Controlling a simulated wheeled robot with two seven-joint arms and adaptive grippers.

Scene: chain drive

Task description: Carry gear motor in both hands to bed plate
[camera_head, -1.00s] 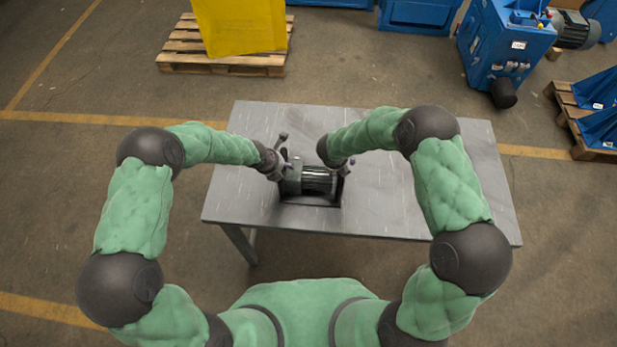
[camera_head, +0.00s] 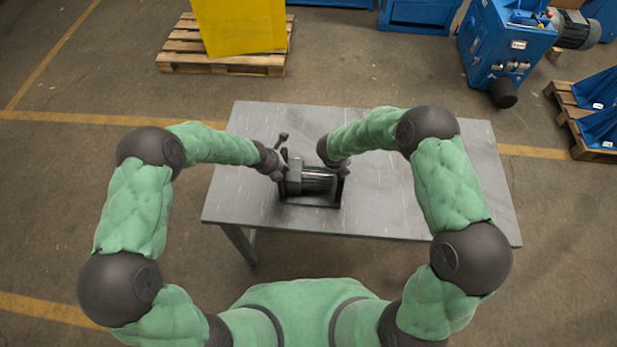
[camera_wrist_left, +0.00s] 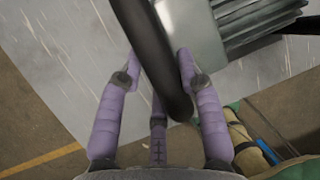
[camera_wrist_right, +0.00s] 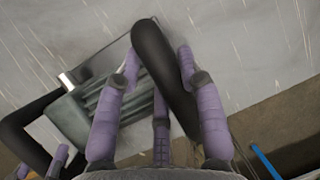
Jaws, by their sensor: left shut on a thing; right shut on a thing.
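The gear motor (camera_head: 316,181) is a grey finned cylinder with a lighter end block, at the front middle of the grey table. It sits within a black frame with bars at both ends. My left gripper (camera_head: 280,173) is at its left end, with its purple fingers around a black bar (camera_wrist_left: 146,50); the motor's grey body (camera_wrist_left: 250,18) is beside it. My right gripper (camera_head: 341,170) is at the right end, with its fingers around another black bar (camera_wrist_right: 160,70); the motor's fins (camera_wrist_right: 105,98) show at left. I cannot make out a separate bed plate. Whether the frame touches the table is unclear.
The grey table (camera_head: 430,205) is bare to the right of the motor. A dark lever-like part (camera_head: 283,139) stands up behind my left gripper. A yellow block (camera_head: 238,25) on a pallet and blue machines (camera_head: 505,45) stand on the floor beyond.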

